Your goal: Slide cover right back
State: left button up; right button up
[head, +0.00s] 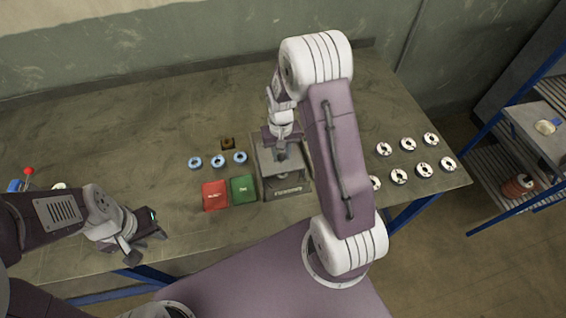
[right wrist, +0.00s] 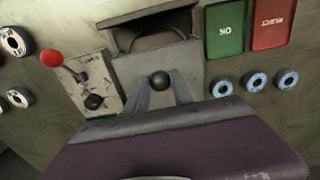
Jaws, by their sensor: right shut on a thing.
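The grey cover (right wrist: 195,72) with a round black knob (right wrist: 160,80) lies on a grey box (head: 287,192) at the middle of the table. In the right wrist view a dark opening (right wrist: 150,38) shows beside the cover, inside the box rim. My right gripper (head: 281,151) is over the box. Its fingers (right wrist: 160,88) are shut on the knob, one on each side. My left gripper (head: 146,243) hangs near the table's front edge, well left of the box; its finger gap is unclear.
A red REJECT pad (head: 215,196) and a green OK pad (head: 243,189) lie left of the box. Several blue-rimmed discs (head: 218,161) lie behind them. White discs (head: 408,144) lie to the right. A red-knobbed lever (right wrist: 52,58) stands close to the box.

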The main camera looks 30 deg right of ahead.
jog(key=shift+w+d+p, duration=0.25)
jog(key=shift+w+d, duration=0.15)
jog(key=shift+w, duration=1.15)
jog(key=shift+w+d+p, duration=0.3)
jog(key=shift+w+d, duration=0.05)
jog(key=shift+w, duration=1.2)
jog(key=shift+w+d+p, duration=0.25)
jog(key=shift+w+d, duration=0.15)
jog(key=shift+w, duration=1.15)
jog(key=o, duration=1)
jog(key=shift+w, duration=0.15)
notch_tip(320, 180, up, 8)
jog(key=p, duration=0.6)
